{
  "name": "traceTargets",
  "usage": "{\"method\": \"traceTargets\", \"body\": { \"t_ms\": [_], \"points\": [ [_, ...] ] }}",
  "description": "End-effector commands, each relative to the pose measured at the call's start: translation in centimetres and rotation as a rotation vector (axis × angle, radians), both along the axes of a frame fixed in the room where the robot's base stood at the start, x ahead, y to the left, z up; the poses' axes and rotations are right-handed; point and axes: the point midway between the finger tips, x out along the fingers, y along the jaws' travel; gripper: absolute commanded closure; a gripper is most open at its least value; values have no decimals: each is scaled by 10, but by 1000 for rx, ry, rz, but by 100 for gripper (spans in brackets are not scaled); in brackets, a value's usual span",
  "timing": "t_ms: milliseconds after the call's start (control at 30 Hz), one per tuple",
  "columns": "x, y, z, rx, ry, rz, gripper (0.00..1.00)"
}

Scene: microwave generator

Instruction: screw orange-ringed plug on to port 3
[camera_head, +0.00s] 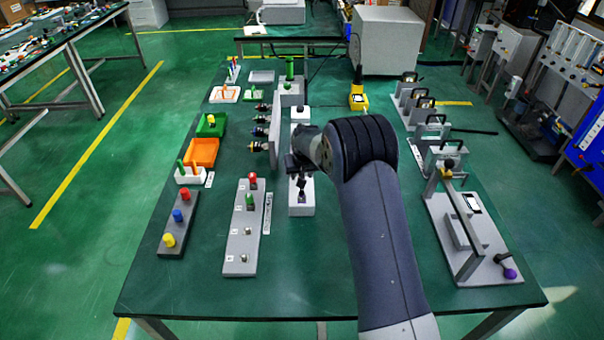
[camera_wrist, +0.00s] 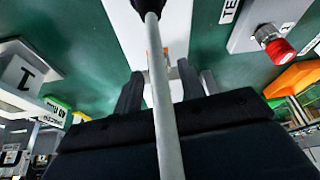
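My gripper (camera_head: 300,172) points down over a narrow grey block (camera_head: 300,208) at mid-table, with a small purple spot on the block below it. In the wrist view my gripper's fingers (camera_wrist: 160,80) stand apart. A grey rod with a black end (camera_wrist: 150,8) crosses in front of the gap, and a small orange patch shows behind it. I cannot tell whether this patch is the plug's orange ring. Several dark plugs with coloured rings (camera_head: 260,132) stick out from an upright grey panel (camera_head: 276,125) left of my gripper. Port 3 is not clearly readable.
A grey plate (camera_head: 240,262) carries red and green caps and bare studs. A dark plate (camera_head: 176,226) with coloured knobs and an orange bin (camera_head: 203,152) lie left. A grey fixture (camera_head: 470,240) stands right. Front table is clear.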

Motion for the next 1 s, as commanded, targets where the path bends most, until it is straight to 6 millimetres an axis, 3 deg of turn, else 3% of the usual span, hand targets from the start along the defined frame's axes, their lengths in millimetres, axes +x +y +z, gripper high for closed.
{"method": "traceTargets", "body": {
  "t_ms": [467,1000],
  "points": [
    [-3,-1,8,0,-2,0,55],
    [-36,-6,88,0,-2,0,55]
  ]
}}
